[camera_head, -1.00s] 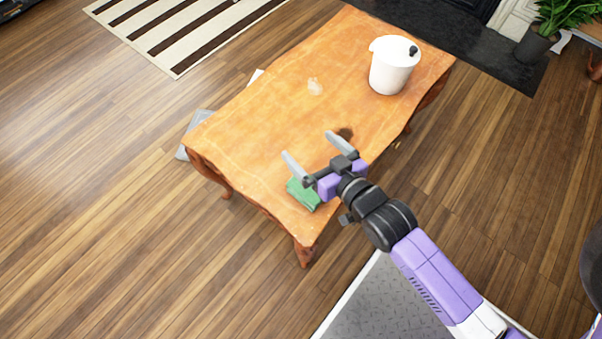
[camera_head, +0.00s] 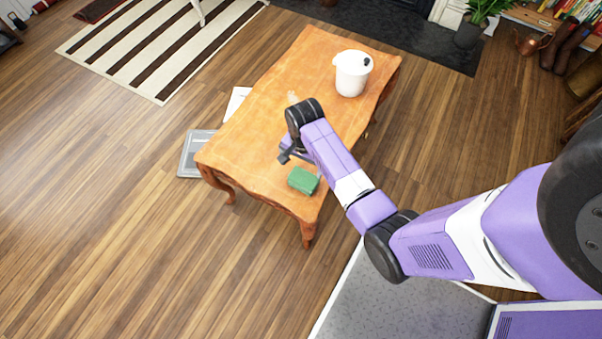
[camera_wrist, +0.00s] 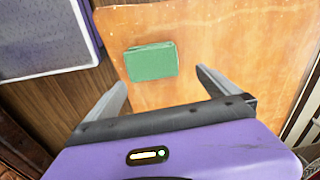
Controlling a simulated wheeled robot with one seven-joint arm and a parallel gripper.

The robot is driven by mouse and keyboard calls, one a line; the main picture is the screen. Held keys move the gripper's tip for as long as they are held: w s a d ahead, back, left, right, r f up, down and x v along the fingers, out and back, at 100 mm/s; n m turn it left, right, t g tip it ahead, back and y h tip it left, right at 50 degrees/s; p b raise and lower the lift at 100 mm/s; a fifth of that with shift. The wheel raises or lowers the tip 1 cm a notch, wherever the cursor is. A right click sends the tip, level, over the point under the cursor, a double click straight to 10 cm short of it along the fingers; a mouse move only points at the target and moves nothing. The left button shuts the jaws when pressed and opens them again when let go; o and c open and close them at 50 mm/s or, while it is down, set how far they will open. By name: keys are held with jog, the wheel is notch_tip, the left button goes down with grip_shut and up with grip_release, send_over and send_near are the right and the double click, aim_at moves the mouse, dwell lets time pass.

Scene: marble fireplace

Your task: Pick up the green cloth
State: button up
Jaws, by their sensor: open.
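The green cloth (camera_head: 303,180) is a small folded block lying on the near end of the wooden table (camera_head: 250,150). In the wrist view the green cloth (camera_wrist: 151,62) lies flat on the table top, beyond the fingertips and between their lines. My gripper (camera_head: 284,157) is above the table just up and left of the cloth in the head view, partly hidden by my arm. In the wrist view my gripper (camera_wrist: 160,84) shows two fingers spread wide with nothing between them.
A white lidded pot (camera_head: 352,73) stands at the table's far end. A grey flat item (camera_head: 195,153) and a white sheet (camera_head: 236,103) are on the floor at the left. A striped rug (camera_head: 160,50) lies beyond.

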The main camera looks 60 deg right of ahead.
aim_at(304, 177)
jog(key=shift+s+a, duration=0.2)
jog(key=shift+s, duration=0.25)
jog(key=shift+f+m, duration=0.3)
jog(key=shift+f, duration=0.05)
jog(key=shift+s+a+f+b, duration=0.1)
jog(key=shift+f+b, duration=0.25)
jog(key=shift+f, duration=1.45)
jog(key=shift+a+f+b, duration=0.1)
jog(key=shift+f+b, duration=0.2)
jog(key=shift+f, duration=1.45)
jog(key=c, duration=1.1)
jog(key=shift+r, duration=0.1)
notch_tip(304, 177, up, 20)
jog(key=p, duration=0.3)
